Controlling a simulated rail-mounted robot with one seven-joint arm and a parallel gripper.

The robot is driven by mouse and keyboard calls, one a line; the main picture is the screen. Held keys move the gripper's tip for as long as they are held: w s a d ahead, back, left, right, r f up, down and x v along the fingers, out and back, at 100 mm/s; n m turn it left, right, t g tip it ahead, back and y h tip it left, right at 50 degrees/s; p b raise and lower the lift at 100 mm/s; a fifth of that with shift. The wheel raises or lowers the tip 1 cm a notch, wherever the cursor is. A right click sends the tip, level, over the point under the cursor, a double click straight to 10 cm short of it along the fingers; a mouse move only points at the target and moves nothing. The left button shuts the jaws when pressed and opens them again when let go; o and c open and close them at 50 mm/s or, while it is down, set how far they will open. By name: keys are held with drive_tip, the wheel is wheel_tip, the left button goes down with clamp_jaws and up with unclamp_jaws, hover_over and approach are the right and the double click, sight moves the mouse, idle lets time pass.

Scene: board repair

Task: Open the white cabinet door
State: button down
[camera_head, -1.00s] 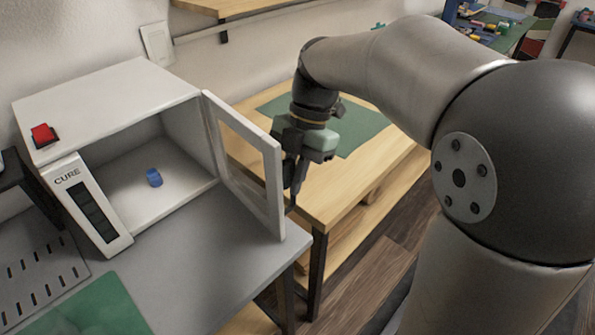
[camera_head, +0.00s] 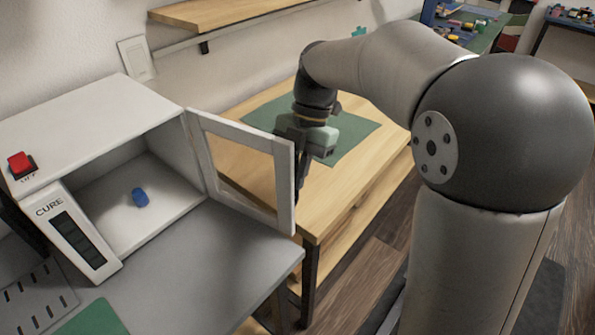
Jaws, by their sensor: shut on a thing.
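The white cabinet (camera_head: 85,130) marked CURE stands on a grey bench at the left. Its door (camera_head: 211,160), a white frame around a see-through pane, stands wide open, hinged at the cabinet's right side. My gripper (camera_head: 299,185) is at the door's free edge, on its right side, and is shut on the door there. The fingertips are mostly hidden by the door and the gripper body. A small blue cylinder (camera_head: 140,197) lies inside the cabinet.
A red switch (camera_head: 21,163) sits on the cabinet top. The grey bench (camera_head: 200,270) is clear in front of the door. A wooden table (camera_head: 350,180) with a green mat (camera_head: 352,135) lies behind my gripper. A wooden shelf (camera_head: 225,10) is on the wall above.

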drive_tip(key=c, duration=1.5)
unclamp_jaws()
drive_tip(key=p+v, duration=0.4)
drive_tip(key=v, duration=1.3)
drive_tip(key=shift+r, duration=0.3)
drive_tip(key=s+d+f+m+t+p, duration=0.1)
drive_tip(key=s+d+f+m+p, duration=0.2)
drive_tip(key=s+m, duration=0.4)
drive_tip(key=s+d+f+m+t+h+p, duration=0.1)
drive_tip(key=s+d+f+m+p, duration=0.1)
drive_tip(key=s+m, duration=0.6)
drive_tip(key=s+d+f+m+t+h+p, duration=0.1)
drive_tip(key=s+m+p, duration=0.5)
drive_tip(key=m, duration=0.7)
drive_tip(key=shift+s+d+f+m+t, duration=0.1)
drive_tip(key=shift+s+d+f+t, duration=0.15)
drive_tip(key=shift+d+f, duration=0.3)
drive_tip(key=shift+s+d+f+m+t, duration=0.1)
drive_tip(key=shift+s+d+f+t, duration=0.2)
drive_tip(key=shift+f, duration=0.4)
drive_tip(key=shift+s+d+f+m+t, duration=0.1)
drive_tip(key=shift+s+d+f, duration=0.05)
drive_tip(key=shift+d+f, duration=0.4)
